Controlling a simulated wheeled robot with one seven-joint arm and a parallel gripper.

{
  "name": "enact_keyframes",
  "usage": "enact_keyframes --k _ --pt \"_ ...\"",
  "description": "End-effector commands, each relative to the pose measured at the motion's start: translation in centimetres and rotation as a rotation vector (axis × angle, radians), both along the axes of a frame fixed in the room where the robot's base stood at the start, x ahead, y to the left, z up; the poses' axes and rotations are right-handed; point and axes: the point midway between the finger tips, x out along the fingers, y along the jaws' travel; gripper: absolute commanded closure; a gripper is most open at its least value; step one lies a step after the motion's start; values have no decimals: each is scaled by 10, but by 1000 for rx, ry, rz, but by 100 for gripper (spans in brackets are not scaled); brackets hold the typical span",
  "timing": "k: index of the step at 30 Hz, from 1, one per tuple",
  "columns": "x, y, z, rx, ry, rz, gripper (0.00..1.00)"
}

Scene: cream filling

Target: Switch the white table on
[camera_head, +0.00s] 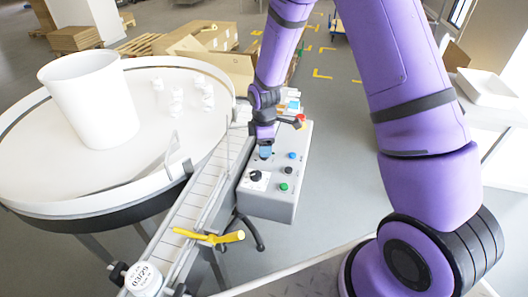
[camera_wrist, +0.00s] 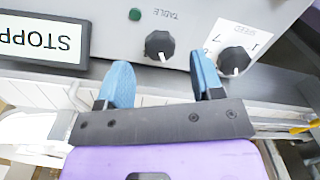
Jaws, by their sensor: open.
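The white round table (camera_head: 120,160) fills the left of the head view. The grey control box (camera_head: 268,200) stands to its right, beyond a conveyor. In the wrist view the box face (camera_wrist: 195,18) shows an upside-down TABLE label (camera_wrist: 160,14), a green button (camera_wrist: 135,14) and a black knob (camera_wrist: 160,45) near that label. A second black knob (camera_wrist: 235,57) sits on a white speed dial at the right. My gripper (camera_head: 265,152) is over the box in the head view. In the wrist view its blue fingers (camera_wrist: 158,66) are open and empty, spread to either side below the first knob.
A conveyor (camera_head: 205,185) with a yellow handle (camera_head: 208,237) runs between table and box. A white bucket (camera_head: 90,100) and small white containers stand on the table. A red button (camera_head: 301,118) is at the box's far end. A STOPP sign (camera_wrist: 40,39) is left of the knobs.

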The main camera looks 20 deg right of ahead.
Motion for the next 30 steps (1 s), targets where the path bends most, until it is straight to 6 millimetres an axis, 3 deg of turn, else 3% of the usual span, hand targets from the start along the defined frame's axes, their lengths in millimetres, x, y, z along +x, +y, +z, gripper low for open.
enact_keyframes --k 7,19,26,30 --pt "0 0 -28 -1 2 1 39" --pt "0 0 -34 0 -1 0 39" --pt "0 0 -34 0 0 0 88" --pt "0 0 -34 0 -1 -2 88"
